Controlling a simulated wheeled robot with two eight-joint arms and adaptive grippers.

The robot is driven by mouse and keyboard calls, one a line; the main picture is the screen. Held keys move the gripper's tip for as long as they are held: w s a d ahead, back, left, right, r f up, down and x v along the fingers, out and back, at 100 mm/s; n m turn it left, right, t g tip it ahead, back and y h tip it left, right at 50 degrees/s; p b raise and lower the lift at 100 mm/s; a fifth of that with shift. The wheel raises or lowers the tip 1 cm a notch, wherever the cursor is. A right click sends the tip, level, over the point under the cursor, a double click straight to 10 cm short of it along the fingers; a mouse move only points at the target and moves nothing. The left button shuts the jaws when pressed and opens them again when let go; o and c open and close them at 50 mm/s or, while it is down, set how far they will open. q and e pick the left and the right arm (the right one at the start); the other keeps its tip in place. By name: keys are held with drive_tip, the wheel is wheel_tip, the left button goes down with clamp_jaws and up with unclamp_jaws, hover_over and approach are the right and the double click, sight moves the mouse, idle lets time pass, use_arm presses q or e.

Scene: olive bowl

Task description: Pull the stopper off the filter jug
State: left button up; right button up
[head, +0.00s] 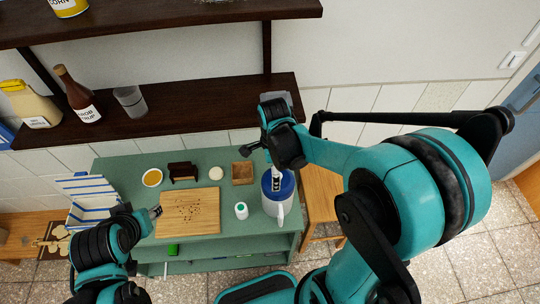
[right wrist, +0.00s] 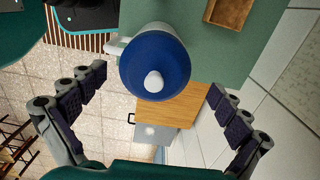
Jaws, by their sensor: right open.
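The filter jug (head: 279,207) stands near the right end of the green counter, with a white body, a handle and a blue lid (right wrist: 168,55). A pale rounded stopper (right wrist: 154,82) sits on the lid in the right wrist view. My right gripper (right wrist: 157,84) is open above the jug, its fingers apart on either side of the stopper and not touching it. In the head view my right gripper (head: 272,165) partly covers the lid, and the stopper is hard to make out. My left gripper (head: 156,211) is over the cutting board's left edge; its opening is too small to tell.
A small white jar with a green top (head: 241,211) stands left of the jug. A wooden box (head: 243,173), a cutting board (head: 190,222) and a yellow-filled bowl (head: 152,178) share the counter (head: 205,240). Dark shelves (head: 180,110) hang above. A wooden stool (head: 320,195) stands to the right.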

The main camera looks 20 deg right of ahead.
drive_tip(key=f+b, duration=0.1)
drive_tip(key=f, duration=0.2)
drive_tip(key=f+b, duration=0.1)
drive_tip(key=f, duration=0.2)
drive_tip(key=shift+s+a+f, duration=0.1)
drive_tip(key=shift+a+f, duration=0.05)
drive_tip(key=shift+a, duration=0.05)
drive_tip(key=shift+s+f, duration=0.1)
drive_tip(key=shift+f, duration=0.25)
drive_tip(key=shift+c, duration=0.3)
drive_tip(key=c, duration=1)
drive_tip(key=shift+r, duration=0.1)
drive_tip(key=shift+r+p, duration=2)
drive_tip(key=shift+r, duration=0.5)
